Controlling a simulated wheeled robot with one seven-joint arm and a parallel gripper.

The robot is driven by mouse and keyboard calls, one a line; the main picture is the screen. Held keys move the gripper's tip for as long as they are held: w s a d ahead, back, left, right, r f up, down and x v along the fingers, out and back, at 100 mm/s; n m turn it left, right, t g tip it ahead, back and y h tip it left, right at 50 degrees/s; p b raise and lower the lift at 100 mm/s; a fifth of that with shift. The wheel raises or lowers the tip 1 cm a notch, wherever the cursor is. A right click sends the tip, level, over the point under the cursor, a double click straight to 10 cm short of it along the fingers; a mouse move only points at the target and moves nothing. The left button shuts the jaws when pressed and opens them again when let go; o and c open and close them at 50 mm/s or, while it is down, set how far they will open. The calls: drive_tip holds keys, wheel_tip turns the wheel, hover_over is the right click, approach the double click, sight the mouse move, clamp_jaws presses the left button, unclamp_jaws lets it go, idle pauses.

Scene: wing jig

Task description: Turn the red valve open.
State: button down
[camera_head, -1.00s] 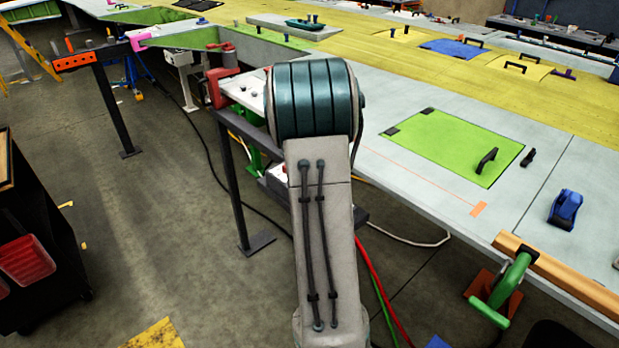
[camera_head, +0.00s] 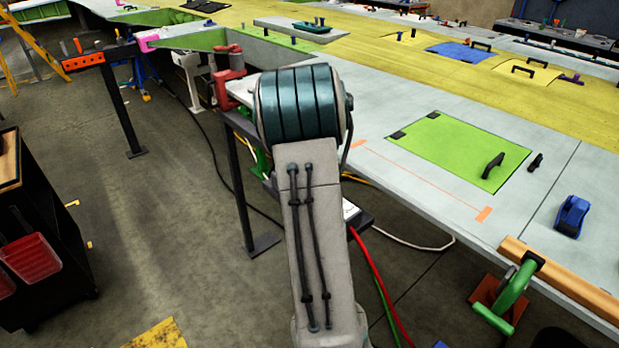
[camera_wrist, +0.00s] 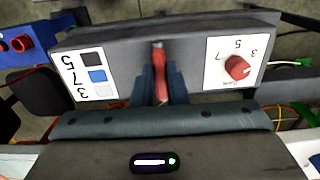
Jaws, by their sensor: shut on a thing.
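The red valve handle (camera_wrist: 160,72) shows in the wrist view as a narrow upright red piece at the middle of a grey box (camera_wrist: 118,52). My gripper (camera_wrist: 161,88) is shut on it, with one dark blue finger on each side. The handle's lower part is hidden between the fingers. In the head view my arm covers the gripper and the valve, so neither shows there.
Beside the valve, the box has a red dial (camera_wrist: 237,68) on a numbered white plate and a label (camera_wrist: 90,75) with numbers and colour squares. In the head view, a green clamp (camera_head: 510,293) grips the workbench edge (camera_head: 420,205).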

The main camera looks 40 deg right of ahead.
drive_tip(key=c, duration=1.4)
unclamp_jaws()
drive_tip(key=shift+c, duration=0.2)
drive_tip(key=shift+r, duration=0.15)
wheel_tip(320, 180, up, 14)
drive_tip(key=b, duration=0.1)
drive_tip(key=shift+f, duration=0.2)
